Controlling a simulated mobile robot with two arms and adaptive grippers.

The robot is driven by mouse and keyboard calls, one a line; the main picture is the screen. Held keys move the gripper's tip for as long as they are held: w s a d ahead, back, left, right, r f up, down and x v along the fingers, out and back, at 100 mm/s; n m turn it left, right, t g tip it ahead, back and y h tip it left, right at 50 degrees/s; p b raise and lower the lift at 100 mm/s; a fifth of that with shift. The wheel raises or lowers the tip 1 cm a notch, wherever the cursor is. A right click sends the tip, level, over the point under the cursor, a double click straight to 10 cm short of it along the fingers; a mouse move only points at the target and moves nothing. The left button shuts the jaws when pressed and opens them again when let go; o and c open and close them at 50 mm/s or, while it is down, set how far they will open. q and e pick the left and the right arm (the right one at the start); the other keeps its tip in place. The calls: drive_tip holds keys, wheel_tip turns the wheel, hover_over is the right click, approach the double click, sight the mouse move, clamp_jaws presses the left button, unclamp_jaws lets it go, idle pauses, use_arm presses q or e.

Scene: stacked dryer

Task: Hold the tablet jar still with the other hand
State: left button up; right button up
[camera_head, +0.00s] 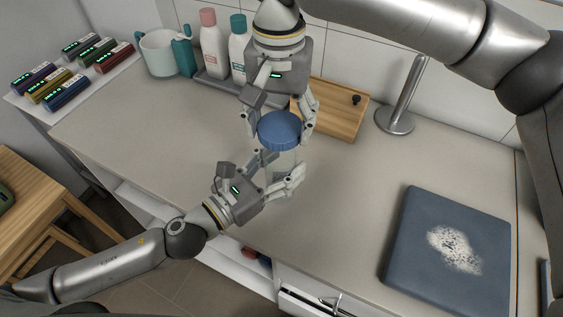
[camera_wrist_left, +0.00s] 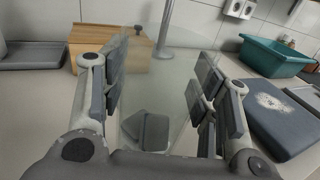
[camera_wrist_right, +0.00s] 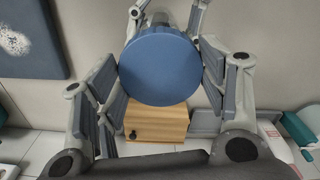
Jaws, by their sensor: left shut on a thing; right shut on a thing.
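The tablet jar (camera_head: 284,161) stands upright over the counter, a clear glass body under a blue lid (camera_head: 279,129). My left gripper (camera_head: 277,168) is shut around the glass body from the front left. In the left wrist view the clear jar (camera_wrist_left: 165,70) fills the space between the fingers. Grey rounded pieces show low through the glass; I cannot tell what they are. My right gripper (camera_head: 279,124) comes down from above and is shut on the lid. In the right wrist view the lid (camera_wrist_right: 160,66) sits between its fingers. The jar's base is partly hidden.
A wooden box (camera_head: 335,108) and two bottles (camera_head: 212,50) on a grey tray stand behind. A metal post (camera_head: 397,120) and a dark blue slab (camera_head: 450,250) with white specks are at the right.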

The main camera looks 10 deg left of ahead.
sight(280, 175)
drive_tip(key=shift+f, duration=1.9)
drive_tip(key=shift+f, duration=0.85)
drive_tip(key=shift+f, duration=0.55)
drive_tip(key=m, duration=0.4)
drive_tip(key=shift+a+m, duration=0.1)
drive_tip(key=shift+m, duration=0.3)
drive_tip(key=m, duration=0.3)
drive_tip(key=shift+m, duration=0.3)
drive_tip(key=m, duration=0.3)
drive_tip(key=shift+m, duration=0.3)
drive_tip(key=m, duration=0.4)
drive_tip(key=shift+w, duration=0.1)
